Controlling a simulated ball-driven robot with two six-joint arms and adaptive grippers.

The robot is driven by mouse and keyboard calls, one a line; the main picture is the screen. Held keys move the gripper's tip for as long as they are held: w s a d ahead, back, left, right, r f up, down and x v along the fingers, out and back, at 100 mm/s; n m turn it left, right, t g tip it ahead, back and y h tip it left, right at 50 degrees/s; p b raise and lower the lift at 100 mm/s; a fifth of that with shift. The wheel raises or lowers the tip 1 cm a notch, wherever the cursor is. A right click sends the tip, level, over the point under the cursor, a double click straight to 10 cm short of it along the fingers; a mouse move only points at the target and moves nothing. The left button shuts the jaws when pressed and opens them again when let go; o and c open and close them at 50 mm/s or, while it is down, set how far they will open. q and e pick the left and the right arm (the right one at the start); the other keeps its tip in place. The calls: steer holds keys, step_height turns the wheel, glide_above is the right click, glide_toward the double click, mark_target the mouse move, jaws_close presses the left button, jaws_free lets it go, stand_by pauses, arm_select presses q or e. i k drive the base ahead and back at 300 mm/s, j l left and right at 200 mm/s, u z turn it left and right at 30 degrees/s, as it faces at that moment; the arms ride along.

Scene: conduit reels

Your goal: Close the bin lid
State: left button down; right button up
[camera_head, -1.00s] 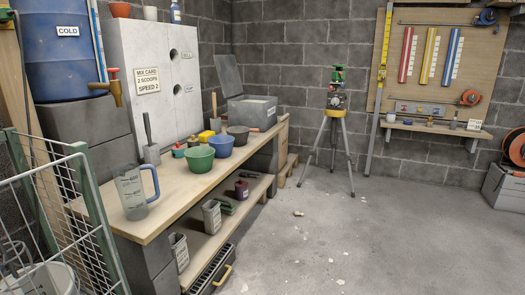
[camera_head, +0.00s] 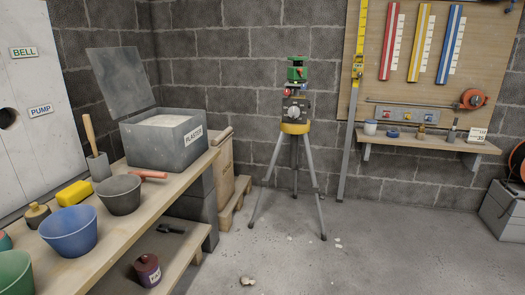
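The plaster bin (camera_head: 168,140) is a grey box with a "PLASTER" label at the far end of the wooden workbench, near the block wall. Its grey lid (camera_head: 122,79) stands up and tilts back from the rear left edge, so the bin is open. Pale plaster (camera_head: 165,120) shows inside. Neither of my grippers is in the picture.
On the workbench (camera_head: 130,205) before the bin stand a dark bowl (camera_head: 120,194), blue bowl (camera_head: 70,231), green bowl (camera_head: 14,275), yellow sponge (camera_head: 74,193) and wooden-handled trowel (camera_head: 96,152). A tripod instrument (camera_head: 295,126) stands right of the bench. Open floor (camera_head: 370,260) lies in front.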

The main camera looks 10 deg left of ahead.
mark_target(120, 74)
steer(key=i+u, duration=0.1)
steer(key=i, duration=0.6)
steer(key=i+l+u, duration=0.1)
steer(key=i, duration=0.6)
steer(key=i+l+u, duration=0.1)
steer(key=i, duration=0.6)
steer(key=l, duration=0.1)
